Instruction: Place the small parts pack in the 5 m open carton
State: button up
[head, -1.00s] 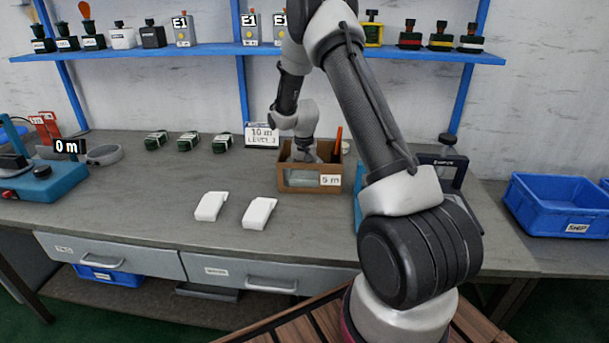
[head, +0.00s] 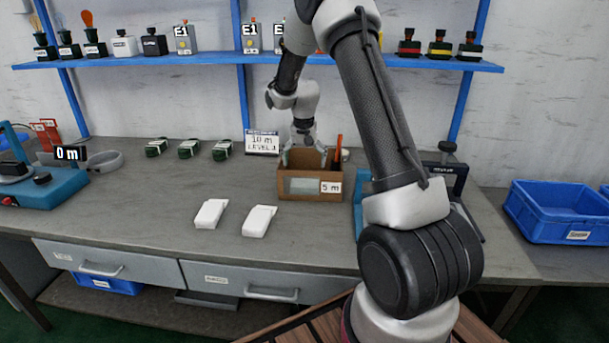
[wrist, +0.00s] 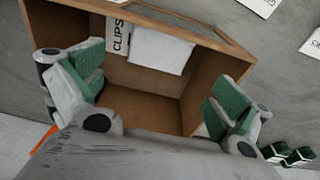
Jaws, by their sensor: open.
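The open carton (head: 290,195) stands on the bench with a "5 m" label on its front right and a window in its front. The wrist view looks down into the carton (wrist: 205,85). A white pack (wrist: 160,50) with a "CLIPS" label lies inside, against the carton's window side. My gripper (head: 304,152) is at the carton's mouth, pointing down. In the wrist view my gripper (wrist: 152,95) has its green-padded fingers spread wide and nothing between them. The pack is apart from the fingers.
Two white pieces (head: 209,214) (head: 259,221) lie in front of the carton. A "10 m" sign (head: 262,142) and several dark green packs (head: 189,149) stand behind and left. An orange upright item (head: 339,148) is at the carton's back right. A blue bin (head: 560,213) is far right.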

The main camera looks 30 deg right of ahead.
jog(key=s+a+r+n+t, duration=0.2)
jog(key=s+a+r+n, duration=0.15)
jog(key=s+r, duration=1.45)
jog(key=s+a+r+n, duration=0.1)
jog(key=s+r, duration=0.1)
jog(key=s, duration=0.8)
jog(key=s+a+r+n+t, duration=0.1)
jog(key=s+r+n, duration=0.1)
jog(key=s, duration=0.8)
jog(key=shift+s+a+r+y, duration=0.15)
jog(key=shift+a+r+y, duration=0.15)
jog(key=shift+y, duration=0.1)
